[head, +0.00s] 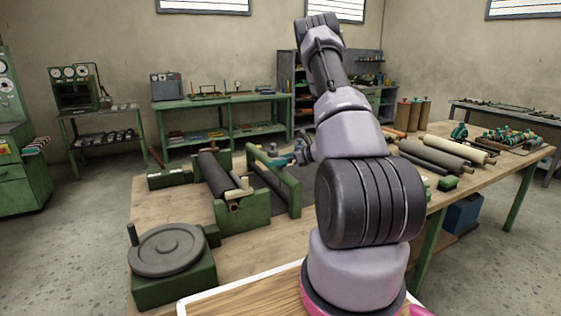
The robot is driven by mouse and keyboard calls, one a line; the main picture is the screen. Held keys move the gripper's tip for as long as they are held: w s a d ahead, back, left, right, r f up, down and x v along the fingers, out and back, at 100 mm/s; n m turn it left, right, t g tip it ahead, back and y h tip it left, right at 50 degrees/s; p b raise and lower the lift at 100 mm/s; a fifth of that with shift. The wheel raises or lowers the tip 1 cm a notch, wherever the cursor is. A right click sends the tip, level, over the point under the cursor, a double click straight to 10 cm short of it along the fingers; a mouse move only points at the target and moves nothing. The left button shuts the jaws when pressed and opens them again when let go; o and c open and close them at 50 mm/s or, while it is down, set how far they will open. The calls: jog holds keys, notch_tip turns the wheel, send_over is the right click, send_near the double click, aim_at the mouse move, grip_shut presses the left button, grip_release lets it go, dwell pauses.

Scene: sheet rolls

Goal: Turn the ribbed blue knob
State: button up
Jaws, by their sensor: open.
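A green press-like frame (272,182) stands on the wooden bench in the middle of the view. A small blue part (273,149) shows at its top. It may be the ribbed blue knob, but it is too small to make out ribs. My arm reaches up and over the bench and then down behind itself. My gripper (293,156) is small in the view, close to the top right of the green frame and beside the blue part. It is open. I cannot tell whether it touches anything, and part of it is hidden by my arm.
A dark roller (215,172) in a green stand and a round grey turntable (166,249) on a green base are left on the bench (270,262). Grey and cream rolls (432,158) and a tray of small parts (508,138) lie right. Bare bench shows in front.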

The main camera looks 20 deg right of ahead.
jog(key=c, duration=1.4)
jog(key=shift+o, duration=0.2)
jog(key=shift+m, duration=0.3)
